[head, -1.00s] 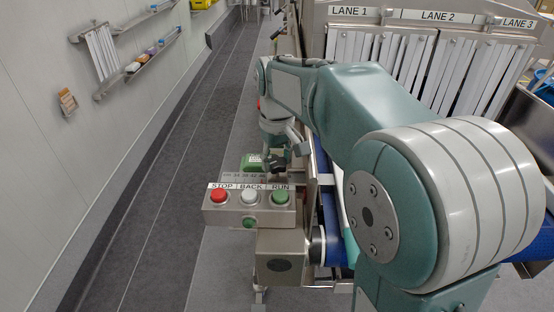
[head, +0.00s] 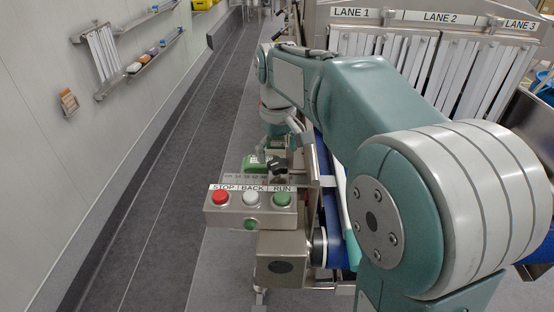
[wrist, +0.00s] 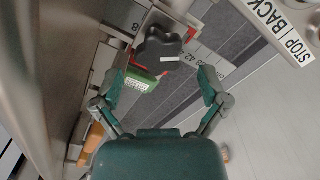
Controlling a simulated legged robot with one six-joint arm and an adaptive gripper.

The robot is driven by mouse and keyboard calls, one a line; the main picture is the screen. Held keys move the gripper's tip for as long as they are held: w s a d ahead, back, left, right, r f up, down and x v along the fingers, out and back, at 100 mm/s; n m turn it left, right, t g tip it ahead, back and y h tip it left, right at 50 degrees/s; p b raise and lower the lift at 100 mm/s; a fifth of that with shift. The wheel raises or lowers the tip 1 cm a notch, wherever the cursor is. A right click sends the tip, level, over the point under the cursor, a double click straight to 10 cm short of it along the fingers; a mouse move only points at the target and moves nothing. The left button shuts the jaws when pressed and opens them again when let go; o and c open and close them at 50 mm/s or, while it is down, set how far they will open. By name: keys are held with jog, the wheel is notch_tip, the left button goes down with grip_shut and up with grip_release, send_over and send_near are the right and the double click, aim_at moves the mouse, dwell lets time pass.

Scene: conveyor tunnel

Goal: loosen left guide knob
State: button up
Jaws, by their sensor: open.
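The black lobed guide knob (head: 278,166) sits on the numbered scale plate behind the button box. In the wrist view the knob (wrist: 160,47) has a white mark on its top and lies just beyond my fingertips. A green block with a white label (wrist: 139,80) is beside it; it also shows in the head view (head: 254,164). My gripper (wrist: 160,76) is open, its two green fingers spread wide with nothing between them touching the knob. In the head view my gripper (head: 272,145) is partly hidden behind my wrist, on the far side of the knob.
A button box (head: 250,216) with STOP, BACK and RUN buttons stands in front of the scale. The blue conveyor belt (head: 334,247) and steel frame are close on the right. Strip curtains (head: 374,62) hang under lane signs. The floor on the left is clear.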

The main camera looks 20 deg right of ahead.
aim_at(277, 163)
notch_tip(277, 163, up, 10)
jog(key=shift+f, duration=0.25)
jog(key=shift+a, duration=0.1)
notch_tip(277, 163, down, 12)
jog(key=m, duration=1.4)
jog(key=shift+s+r, duration=0.1)
jog(key=shift+s, duration=0.05)
jog(key=c, duration=1.2)
